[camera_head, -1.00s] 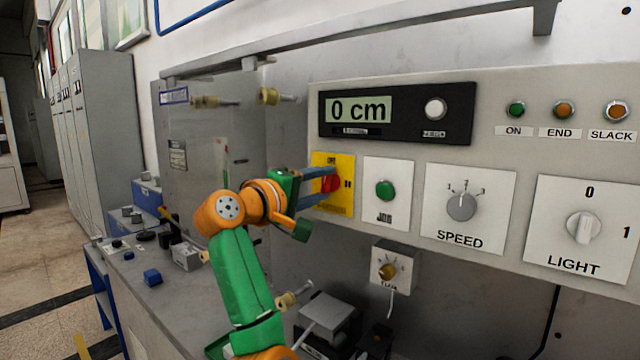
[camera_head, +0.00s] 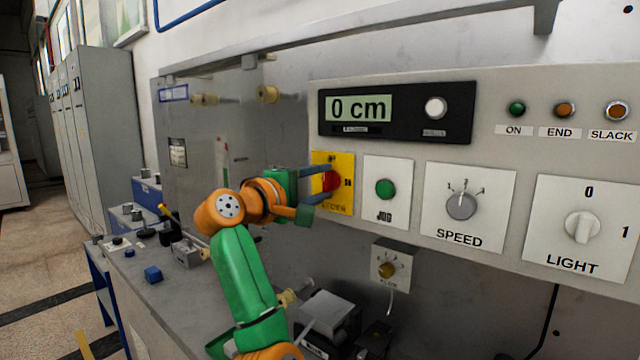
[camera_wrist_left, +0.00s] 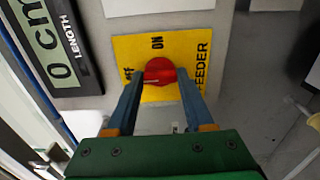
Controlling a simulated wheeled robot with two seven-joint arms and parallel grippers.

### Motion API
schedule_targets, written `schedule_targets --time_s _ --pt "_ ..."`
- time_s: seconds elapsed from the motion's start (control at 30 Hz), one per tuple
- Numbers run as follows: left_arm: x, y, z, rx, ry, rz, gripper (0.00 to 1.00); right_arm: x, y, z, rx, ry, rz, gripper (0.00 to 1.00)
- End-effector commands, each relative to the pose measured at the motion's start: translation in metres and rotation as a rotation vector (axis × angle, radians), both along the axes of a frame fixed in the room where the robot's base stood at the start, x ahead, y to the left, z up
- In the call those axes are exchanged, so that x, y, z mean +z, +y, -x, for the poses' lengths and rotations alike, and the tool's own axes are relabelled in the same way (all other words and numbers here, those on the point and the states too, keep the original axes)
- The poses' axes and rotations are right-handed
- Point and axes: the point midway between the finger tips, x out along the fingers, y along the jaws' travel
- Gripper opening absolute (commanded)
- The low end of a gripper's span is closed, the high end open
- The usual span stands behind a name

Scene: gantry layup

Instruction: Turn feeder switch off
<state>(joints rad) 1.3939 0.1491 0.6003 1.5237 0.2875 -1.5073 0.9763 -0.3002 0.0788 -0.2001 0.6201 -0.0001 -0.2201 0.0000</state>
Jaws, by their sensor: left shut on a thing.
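The feeder switch is a red knob (camera_head: 331,181) on a yellow plate (camera_head: 345,204) at the left end of the control panel. My left gripper (camera_head: 328,182) reaches it from the left, with its blue fingers on both sides of the knob. In the left wrist view the red knob (camera_wrist_left: 159,70) sits between the fingertips of the left gripper (camera_wrist_left: 160,78), shut on it. The yellow plate (camera_wrist_left: 200,48) shows ON above the knob and FEEDER along the right side. The label at the left is partly hidden by a finger. I cannot tell which mark the knob points to. My right gripper is not in view.
A green JOG button (camera_head: 385,188) is close to the right, then a SPEED dial (camera_head: 461,206) and a LIGHT switch (camera_head: 582,227). A display reading 0 cm (camera_head: 359,108) is above. A small dial box (camera_head: 391,268) hangs below the panel.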

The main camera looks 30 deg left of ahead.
Motion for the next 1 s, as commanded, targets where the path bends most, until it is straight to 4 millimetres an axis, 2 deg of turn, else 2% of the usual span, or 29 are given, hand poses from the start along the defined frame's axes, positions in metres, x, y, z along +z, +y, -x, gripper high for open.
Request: schedule_targets --time_s 0.07,0.1,0.17,0.2,0.47,0.57,0.7,0.8,1.0 --pt "0.000 0.000 0.000 0.000 -0.001 0.002 0.00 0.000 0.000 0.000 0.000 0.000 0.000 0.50" --pt "0.000 0.000 0.000 0.000 -0.001 0.002 0.63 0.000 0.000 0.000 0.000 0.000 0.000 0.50" --pt "0.000 0.000 0.000 0.000 -0.001 0.001 0.79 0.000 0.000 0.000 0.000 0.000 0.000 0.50" --pt "0.000 0.000 0.000 0.000 -0.001 0.001 0.82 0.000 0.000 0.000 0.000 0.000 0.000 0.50" --pt "0.000 0.000 0.001 0.000 -0.001 0.000 0.82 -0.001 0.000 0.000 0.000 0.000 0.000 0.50" --pt "-0.004 0.002 0.015 0.003 -0.005 -0.002 0.82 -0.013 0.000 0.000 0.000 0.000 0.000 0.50" --pt "-0.005 0.005 0.046 0.003 -0.006 -0.002 0.82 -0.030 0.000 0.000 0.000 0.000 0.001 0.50" --pt "-0.003 0.005 0.062 0.002 -0.005 -0.002 0.82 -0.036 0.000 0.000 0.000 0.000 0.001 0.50" --pt "0.000 0.005 0.071 0.000 0.000 0.001 0.82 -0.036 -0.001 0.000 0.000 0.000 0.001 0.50"
